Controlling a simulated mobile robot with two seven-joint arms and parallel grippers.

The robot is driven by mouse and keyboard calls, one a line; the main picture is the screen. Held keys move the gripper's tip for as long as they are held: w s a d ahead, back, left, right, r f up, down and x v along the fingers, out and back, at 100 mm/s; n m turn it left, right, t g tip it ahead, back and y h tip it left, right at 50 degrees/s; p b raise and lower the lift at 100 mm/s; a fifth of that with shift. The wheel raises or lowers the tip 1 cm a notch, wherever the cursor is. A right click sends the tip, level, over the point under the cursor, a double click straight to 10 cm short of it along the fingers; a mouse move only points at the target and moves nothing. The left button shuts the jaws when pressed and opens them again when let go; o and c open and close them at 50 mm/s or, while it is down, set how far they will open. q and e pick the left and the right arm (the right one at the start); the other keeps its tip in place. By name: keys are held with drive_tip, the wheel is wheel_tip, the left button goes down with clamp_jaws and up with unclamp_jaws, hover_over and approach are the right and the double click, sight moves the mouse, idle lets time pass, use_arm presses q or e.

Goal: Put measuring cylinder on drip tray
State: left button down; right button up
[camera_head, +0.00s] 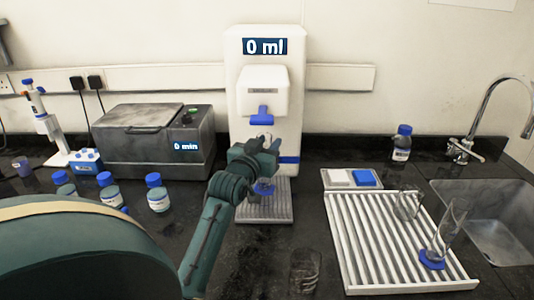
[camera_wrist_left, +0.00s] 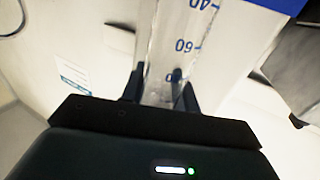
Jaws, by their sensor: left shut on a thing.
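My left gripper (camera_head: 264,150) is shut on a clear measuring cylinder (camera_wrist_left: 175,50) with blue 40 and 60 marks, seen close up in the left wrist view. In the head view the cylinder's blue foot (camera_head: 263,189) shows just below the gripper, and the gripper hides most of its body. The foot appears over the grey ribbed drip tray (camera_head: 264,213) at the front of the white dispenser (camera_head: 245,75), which reads 0 ml. I cannot tell whether the foot touches the tray. My right gripper is not in view.
A white draining rack (camera_head: 375,245) at the right holds a beaker (camera_head: 407,204) and clear glassware with a blue foot (camera_head: 433,259). A glass (camera_head: 304,270) stands at the front. Blue-capped bottles (camera_head: 158,195) and a grey bath (camera_head: 150,145) are at the left. A sink (camera_head: 490,215) is far right.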

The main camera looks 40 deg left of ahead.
use_arm(q)
drive_tip(key=shift+f, duration=1.4)
drive_tip(key=shift+f, duration=0.2)
drive_tip(key=c, duration=1.1)
unclamp_jaws()
drive_tip(key=shift+o, duration=0.2)
drive_tip(key=shift+r, duration=0.1)
drive_tip(key=shift+s+d+r, duration=0.1)
drive_tip(key=b+v, duration=0.1)
drive_tip(key=v, duration=1)
drive_tip(key=shift+s, duration=0.4)
